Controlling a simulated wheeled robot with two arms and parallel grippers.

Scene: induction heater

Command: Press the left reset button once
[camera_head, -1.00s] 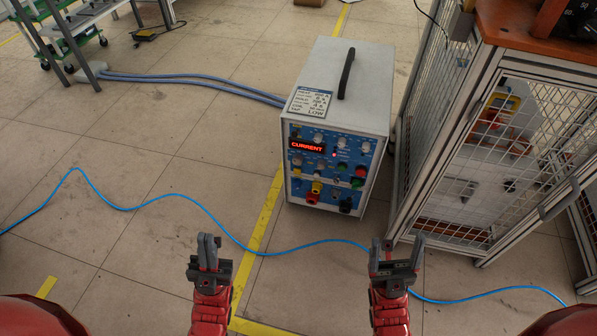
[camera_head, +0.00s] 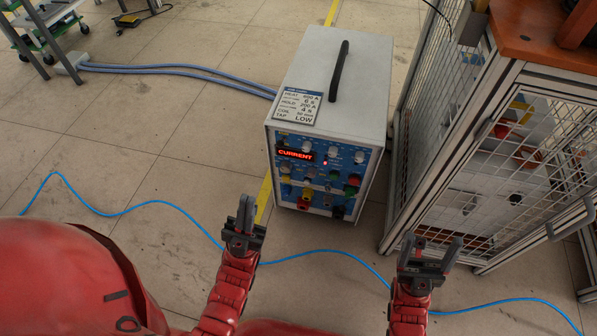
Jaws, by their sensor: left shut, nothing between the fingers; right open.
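The induction heater (camera_head: 330,85) is a light grey box on the floor with a blue front panel (camera_head: 350,170). A red lit display (camera_head: 295,153) on the panel reads CURRENT. I cannot tell which is the left reset button. My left gripper (camera_head: 245,213) is shut and empty, in front of the heater's lower left corner and apart from it. My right gripper (camera_head: 430,250) is open and empty, right of the heater, before the cage.
A wire-mesh cage (camera_head: 480,170) with an orange-brown top stands close on the heater's right. A blue cable (camera_head: 140,207) runs across the floor in front.

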